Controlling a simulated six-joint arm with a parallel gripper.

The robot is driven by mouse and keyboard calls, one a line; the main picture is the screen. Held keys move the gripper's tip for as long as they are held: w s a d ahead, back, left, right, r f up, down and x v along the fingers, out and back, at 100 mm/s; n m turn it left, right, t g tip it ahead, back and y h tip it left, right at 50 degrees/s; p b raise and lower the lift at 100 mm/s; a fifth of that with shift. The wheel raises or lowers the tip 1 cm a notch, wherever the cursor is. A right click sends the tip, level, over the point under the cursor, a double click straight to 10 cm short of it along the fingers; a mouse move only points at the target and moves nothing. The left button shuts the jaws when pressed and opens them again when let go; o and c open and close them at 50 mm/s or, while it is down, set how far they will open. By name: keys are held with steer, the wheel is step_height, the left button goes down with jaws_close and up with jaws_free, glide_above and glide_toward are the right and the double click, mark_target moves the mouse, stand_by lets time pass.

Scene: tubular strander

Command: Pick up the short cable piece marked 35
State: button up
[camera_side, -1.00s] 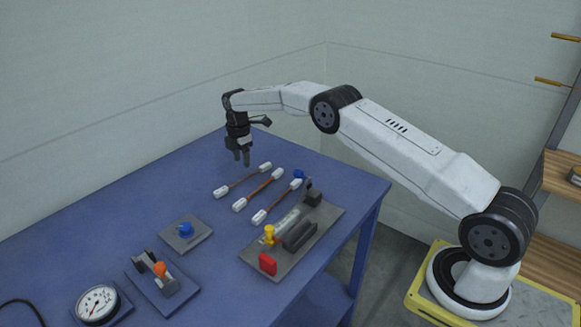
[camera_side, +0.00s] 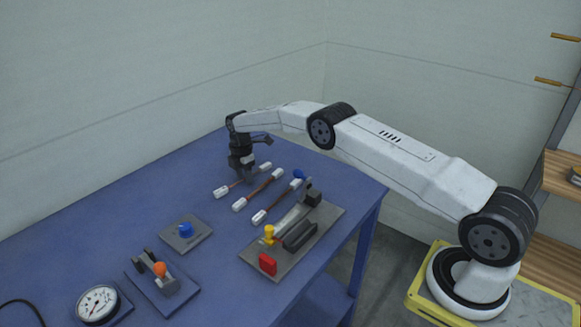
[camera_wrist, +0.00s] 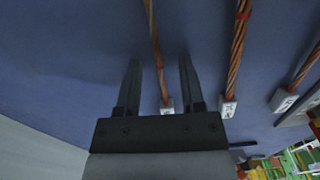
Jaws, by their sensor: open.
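Three short copper-coloured cable pieces with white end blocks lie side by side on the blue table (camera_side: 110,215). They are the left piece (camera_side: 232,187), the middle piece (camera_side: 262,190) and the right piece (camera_side: 278,203). Marks on the end blocks are too small to read, so I cannot tell which is 35. My gripper (camera_side: 247,178) points down over the left piece and hides part of it. In the wrist view my gripper (camera_wrist: 160,62) is open, with the left piece (camera_wrist: 154,40) running between its fingers, not gripped. The middle piece (camera_wrist: 237,50) lies outside the right finger.
A grey fixture plate (camera_side: 258,253) with a red block (camera_side: 267,264) and a yellow knob (camera_side: 269,233) lies right of the cables. A blue-knobbed plate (camera_side: 186,233), an orange-knobbed clamp (camera_side: 162,275) and a dial gauge (camera_side: 97,303) stand nearer the camera. The table's left part is clear.

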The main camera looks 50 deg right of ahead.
mark_target(244, 178)
stand_by(0.4)
jaws_close()
steer(key=shift+r, duration=0.1)
steer(key=shift+r, duration=1.6)
steer(key=shift+s+a+r, duration=0.1)
steer(key=shift+s+r, duration=0.75)
steer(key=shift+r, duration=0.1)
steer(key=s+a+r, duration=0.1)
steer(key=s+r, duration=0.6)
steer(key=s, duration=0.5)
steer(key=shift+a+r, duration=0.3)
steer(key=shift+r, duration=0.05)
